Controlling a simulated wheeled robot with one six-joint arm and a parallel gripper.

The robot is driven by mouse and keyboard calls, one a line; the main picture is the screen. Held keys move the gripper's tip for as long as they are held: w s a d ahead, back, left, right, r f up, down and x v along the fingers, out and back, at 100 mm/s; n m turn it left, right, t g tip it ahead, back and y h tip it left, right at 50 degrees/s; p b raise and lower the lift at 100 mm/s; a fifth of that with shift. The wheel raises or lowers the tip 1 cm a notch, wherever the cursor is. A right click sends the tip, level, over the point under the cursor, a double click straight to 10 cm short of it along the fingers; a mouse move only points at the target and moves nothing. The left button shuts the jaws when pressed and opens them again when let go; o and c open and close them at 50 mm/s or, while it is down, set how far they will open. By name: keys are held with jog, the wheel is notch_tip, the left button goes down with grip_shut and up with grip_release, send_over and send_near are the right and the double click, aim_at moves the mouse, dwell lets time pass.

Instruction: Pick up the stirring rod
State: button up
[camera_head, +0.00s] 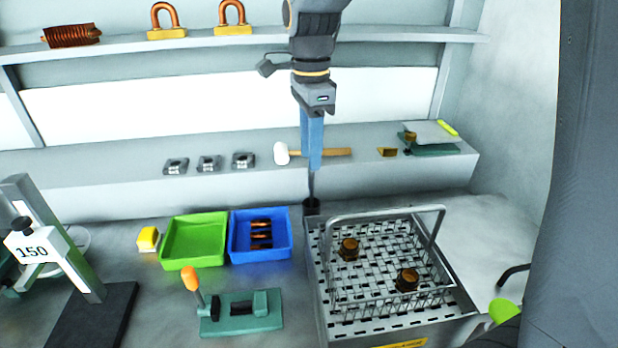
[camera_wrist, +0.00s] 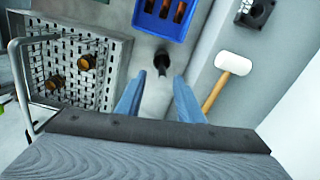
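A thin dark rod (camera_head: 311,185), which looks like the stirring rod, stands upright in a small dark holder (camera_head: 311,206) beside the back left corner of the mesh basket. In the wrist view the rod (camera_wrist: 162,72) is seen nearly end-on, a small dark shape beyond the fingertips. My gripper (camera_head: 314,168) points down above the rod, with its blue fingers just over the rod's top in the head view. In the wrist view my gripper (camera_wrist: 158,80) has its fingers apart with nothing between them. The exact height gap to the rod is unclear.
The mesh basket (camera_head: 439,238) with brown parts and a raised handle stands to the right. A blue tray (camera_head: 262,258) and a green tray (camera_head: 180,263) lie left. A white-headed mallet (camera_head: 281,153) lies on the ledge behind my fingers. A shelf (camera_head: 390,34) runs above.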

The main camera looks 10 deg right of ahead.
aim_at(312, 190)
jog(key=shift+w+d+f+p, duration=0.15)
jog(key=shift+f+p, duration=0.5)
jog(key=shift+f, duration=1.25)
jog(key=shift+w+d+f+p, duration=0.1)
jog(key=shift+f+p, duration=0.55)
jog(key=shift+f, duration=1.2)
grip_shut()
